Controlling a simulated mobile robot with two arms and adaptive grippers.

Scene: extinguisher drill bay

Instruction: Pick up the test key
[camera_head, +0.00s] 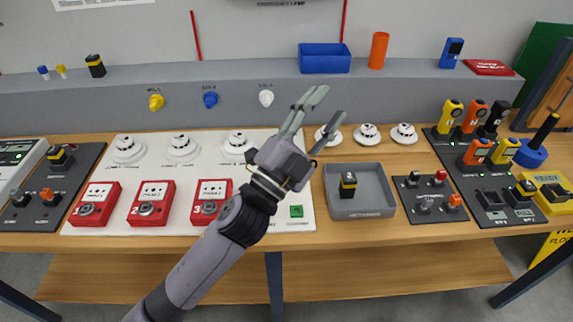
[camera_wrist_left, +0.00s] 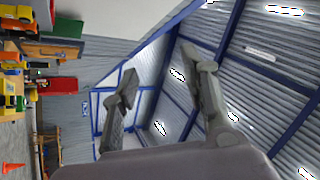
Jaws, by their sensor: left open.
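I cannot say for sure which thing is the test key. Three small key-like pieces, yellow (camera_head: 155,101), blue (camera_head: 210,99) and white (camera_head: 266,98), sit on the grey ledge's front face under small labels. My left gripper (camera_head: 325,105) is open and empty, raised above the bench to the right of the white piece. In the left wrist view its two fingers (camera_wrist_left: 160,80) are spread with nothing between them. That view points toward the roof and far wall and shows none of the three pieces. My right gripper is in neither view.
A white panel (camera_head: 100,220) holds detectors and three red call points (camera_head: 152,203). A grey tray (camera_head: 375,205) holds a black-and-yellow device (camera_head: 348,185). A blue bin (camera_head: 325,65) and orange cylinder (camera_head: 378,50) stand on the ledge (camera_head: 230,75). Handheld units crowd the right.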

